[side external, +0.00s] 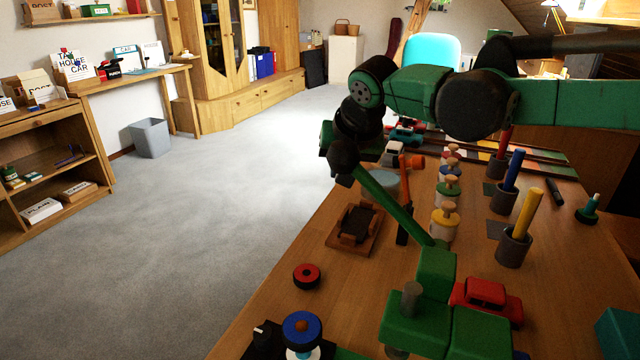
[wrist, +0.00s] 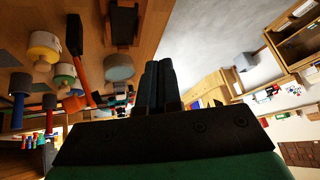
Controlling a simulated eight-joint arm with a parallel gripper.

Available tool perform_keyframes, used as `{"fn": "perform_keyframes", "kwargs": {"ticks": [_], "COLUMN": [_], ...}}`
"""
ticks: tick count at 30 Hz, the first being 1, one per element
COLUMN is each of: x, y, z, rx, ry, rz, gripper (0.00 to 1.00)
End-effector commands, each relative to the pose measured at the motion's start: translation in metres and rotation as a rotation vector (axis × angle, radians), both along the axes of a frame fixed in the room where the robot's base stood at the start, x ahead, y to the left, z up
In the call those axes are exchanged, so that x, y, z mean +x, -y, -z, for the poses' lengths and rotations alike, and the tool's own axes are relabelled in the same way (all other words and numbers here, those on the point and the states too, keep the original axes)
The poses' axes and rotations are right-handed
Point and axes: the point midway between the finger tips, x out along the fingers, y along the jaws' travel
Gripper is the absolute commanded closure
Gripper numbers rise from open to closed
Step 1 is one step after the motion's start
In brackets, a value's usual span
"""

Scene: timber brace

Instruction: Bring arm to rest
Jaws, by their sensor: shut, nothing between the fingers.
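My gripper (wrist: 160,68) shows in the wrist view with its dark fingers together and nothing between them. In the side view my green and black arm reaches in from the upper right. Its wrist end is raised near the left edge of the wooden table (side external: 350,285). The fingers are hard to make out there, being dark and partly hidden behind a round black knob. The gripper appears clear of the objects on the table.
A green toy (side external: 437,270) with a slanted rod stands in front. Open carpet (side external: 230,200) lies left.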

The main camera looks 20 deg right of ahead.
Motion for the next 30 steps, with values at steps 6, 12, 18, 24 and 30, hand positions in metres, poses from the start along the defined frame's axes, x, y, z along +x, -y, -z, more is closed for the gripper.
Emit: {"fn": "perform_keyframes", "kwargs": {"ticks": [6, 12, 18, 24, 30], "x": [-0.041, -0.109, -0.158, -0.176, -0.176], "y": [0.072, 0.111, 0.128, 0.132, 0.132], "z": [-0.014, 0.003, 0.031, 0.046, 0.047], "rx": [-0.179, -0.160, -0.148, -0.145, -0.144], "ry": [0.043, 0.020, 0.021, 0.026, 0.027], "rz": [-0.221, -0.273, -0.317, -0.337, -0.339], "gripper": [1.00, 1.00, 1.00, 1.00, 1.00]}}
